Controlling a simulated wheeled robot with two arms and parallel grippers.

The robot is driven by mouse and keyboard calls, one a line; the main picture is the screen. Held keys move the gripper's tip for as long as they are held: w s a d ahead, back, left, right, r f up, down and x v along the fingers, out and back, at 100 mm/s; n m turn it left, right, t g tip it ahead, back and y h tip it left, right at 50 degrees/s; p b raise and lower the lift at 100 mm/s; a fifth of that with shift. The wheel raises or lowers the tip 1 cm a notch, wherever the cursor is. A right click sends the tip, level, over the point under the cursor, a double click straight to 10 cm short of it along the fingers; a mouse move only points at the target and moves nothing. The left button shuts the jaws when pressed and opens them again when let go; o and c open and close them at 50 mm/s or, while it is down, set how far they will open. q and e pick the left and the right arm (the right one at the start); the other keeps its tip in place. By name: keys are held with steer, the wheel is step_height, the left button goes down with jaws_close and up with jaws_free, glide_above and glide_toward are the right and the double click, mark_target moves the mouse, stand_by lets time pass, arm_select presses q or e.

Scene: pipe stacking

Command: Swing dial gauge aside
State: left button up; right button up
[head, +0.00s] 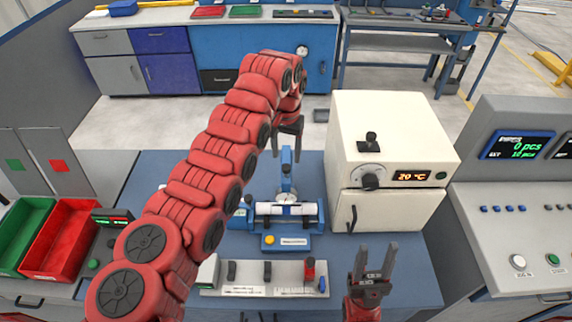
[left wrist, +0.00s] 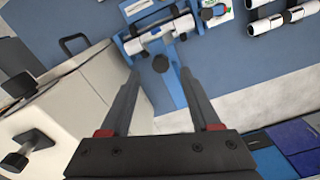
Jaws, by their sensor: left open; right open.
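The dial gauge (head: 287,197) is a small round dial on a blue stand (head: 286,157), above a blue fixture with white cylindrical parts (head: 262,208) on the blue bench. In the left wrist view, the blue stand arm (left wrist: 172,88) with a dark round knob (left wrist: 160,64) appears between the finger lines. My left gripper (head: 287,148) is open, pointing down at the top of the stand; I cannot tell whether it touches. Its fingers also show in the left wrist view (left wrist: 158,75). My right gripper (head: 375,262) is open and empty at the front right of the bench.
A cream oven box (head: 395,140) with a temperature display stands right of the fixture. A grey control strip (head: 245,280) lies in front. Red (head: 62,240) and green (head: 25,228) bins are at left, a counter console (head: 520,200) at right. Bare blue bench lies by my right gripper.

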mark_target(286, 167)
arm_select(q)
step_height(286, 167, down, 6)
steer(key=shift+r+p, duration=0.15)
steer(key=shift+p, duration=0.95)
steer(key=shift+f, duration=0.5)
steer(key=shift+c, duration=0.2)
jaws_close()
